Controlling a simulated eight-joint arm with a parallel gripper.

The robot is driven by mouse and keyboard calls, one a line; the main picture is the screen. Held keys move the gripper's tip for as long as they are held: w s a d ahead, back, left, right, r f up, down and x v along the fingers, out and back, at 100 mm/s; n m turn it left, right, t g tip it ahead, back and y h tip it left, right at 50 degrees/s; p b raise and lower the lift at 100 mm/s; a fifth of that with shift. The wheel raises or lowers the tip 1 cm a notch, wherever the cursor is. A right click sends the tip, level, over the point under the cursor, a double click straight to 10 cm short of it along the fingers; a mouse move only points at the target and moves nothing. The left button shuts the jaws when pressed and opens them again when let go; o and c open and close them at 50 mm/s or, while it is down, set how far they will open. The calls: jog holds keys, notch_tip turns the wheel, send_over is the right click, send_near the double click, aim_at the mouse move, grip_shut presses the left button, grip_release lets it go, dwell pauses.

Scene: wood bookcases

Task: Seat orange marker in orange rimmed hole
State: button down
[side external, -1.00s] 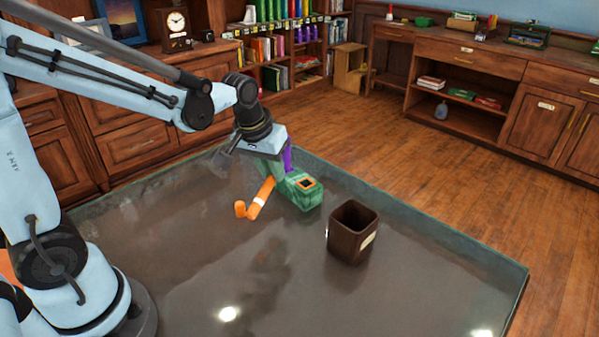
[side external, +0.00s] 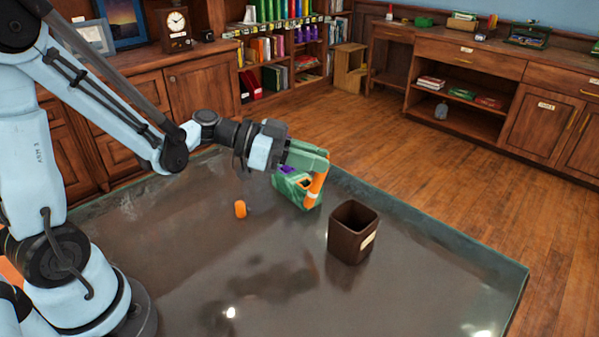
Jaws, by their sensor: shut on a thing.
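The orange marker (side external: 317,183), with a white band low on it, is in my gripper (side external: 322,166). My gripper is shut on its upper part and reaches in from the left with the wrist near level. The marker stands steeply, its lower end tilted to the left. The green holder block (side external: 291,190) is just behind and left of it. The orange-rimmed hole (side external: 305,183) in the block is partly visible beside the marker. The lower end overlaps the block's right side in this view; I cannot tell whether it touches. A purple part (side external: 287,170) shows on the block, partly hidden by my gripper.
An orange cap (side external: 240,209) stands on the dark glossy tabletop (side external: 190,260), left of the block. A brown open bin (side external: 352,240) with a pale label stands to the right. The table's front area is clear. Wood cabinets and bookcases stand behind.

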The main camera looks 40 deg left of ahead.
jog(key=r+h, duration=0.2)
jog(key=d+r+m, duration=0.1)
jog(key=shift+s+r+t+h, duration=0.3)
jog(key=shift+t+h, duration=0.1)
jog(key=shift+a+r, duration=0.15)
jog(key=shift+r, duration=0.15)
send_over(295, 182)
notch_tip(295, 182, down, 7)
jog(key=shift+w+f, duration=0.1)
jog(key=shift+f, duration=1.85)
jog(key=c, duration=1.3)
grip_release()
